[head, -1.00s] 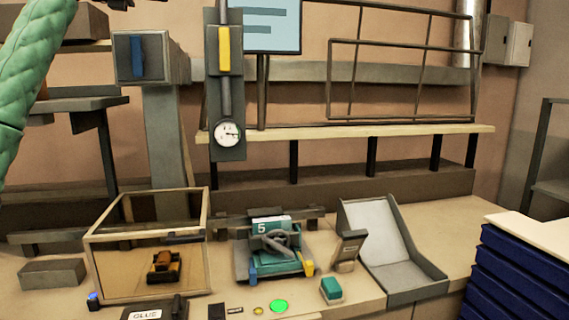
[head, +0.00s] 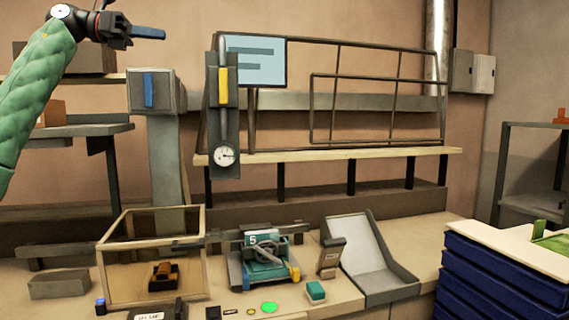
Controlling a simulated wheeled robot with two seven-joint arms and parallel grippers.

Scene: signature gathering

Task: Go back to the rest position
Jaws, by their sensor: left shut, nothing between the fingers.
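My left gripper (head: 148,33) is at the upper left, raised high in front of the wall. Its fingers point right and are shut with nothing between them. The green padded sleeve (head: 36,90) of my left arm runs up the left edge. The gripper is well above the workbench (head: 215,285) and touches nothing. My right gripper is not in view.
On the bench stand a glass-sided case (head: 150,255), a teal machine marked 5 (head: 264,255) and a grey tilted tray (head: 362,255). A gauge panel (head: 224,130) and a blue-handled box (head: 150,90) are behind. Stacked blue crates (head: 500,280) stand at the lower right.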

